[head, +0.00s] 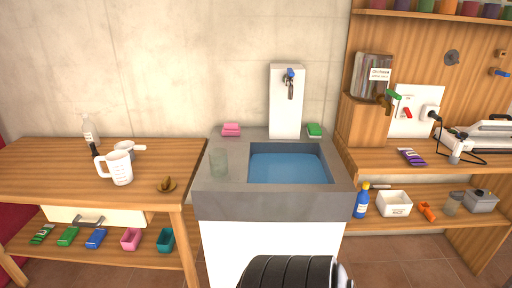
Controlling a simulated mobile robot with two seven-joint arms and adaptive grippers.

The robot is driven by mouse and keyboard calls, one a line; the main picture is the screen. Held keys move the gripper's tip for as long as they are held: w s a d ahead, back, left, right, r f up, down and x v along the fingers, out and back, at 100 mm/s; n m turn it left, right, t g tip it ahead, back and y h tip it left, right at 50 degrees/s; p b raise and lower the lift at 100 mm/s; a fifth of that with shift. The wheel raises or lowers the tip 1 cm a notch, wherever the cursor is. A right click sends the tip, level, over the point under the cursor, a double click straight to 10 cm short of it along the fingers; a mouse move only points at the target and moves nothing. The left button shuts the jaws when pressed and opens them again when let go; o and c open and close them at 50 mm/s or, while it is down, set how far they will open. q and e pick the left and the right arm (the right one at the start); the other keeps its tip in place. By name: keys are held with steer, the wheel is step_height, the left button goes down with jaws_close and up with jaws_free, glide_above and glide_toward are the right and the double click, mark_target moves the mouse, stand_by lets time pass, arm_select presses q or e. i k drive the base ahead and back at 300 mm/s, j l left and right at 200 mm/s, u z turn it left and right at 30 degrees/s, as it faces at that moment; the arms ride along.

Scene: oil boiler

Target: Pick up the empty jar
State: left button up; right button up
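A clear, empty-looking glass jar (219,162) stands upright on the left rim of the grey sink (270,205), beside the basin of blue water. A second clear jar-like container (453,204) stands on the lower right shelf; I cannot tell whether it holds anything. A black ribbed part of my own body shows at the bottom centre, in front of the sink. Neither gripper shows, and nothing touches the jar by the sink.
A white tap column (286,100) rises behind the basin. Pink sponges (231,130) and a green sponge (314,130) lie on the back rim. The left wooden table (60,170) holds a measuring jug (119,168) and a bottle (90,133). The sink rim around the jar is clear.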

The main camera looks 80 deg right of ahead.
mark_target(219, 158)
steer(key=z, duration=2.2)
steer(key=j+z, duration=0.1)
steer(key=z, duration=0.3)
steer(key=i+j+z, duration=0.1)
steer(key=z, duration=0.35)
steer(key=j+z, duration=0.25)
steer(key=z, duration=0.15)
steer(key=j+z, duration=0.15)
steer(key=z, duration=0.3)
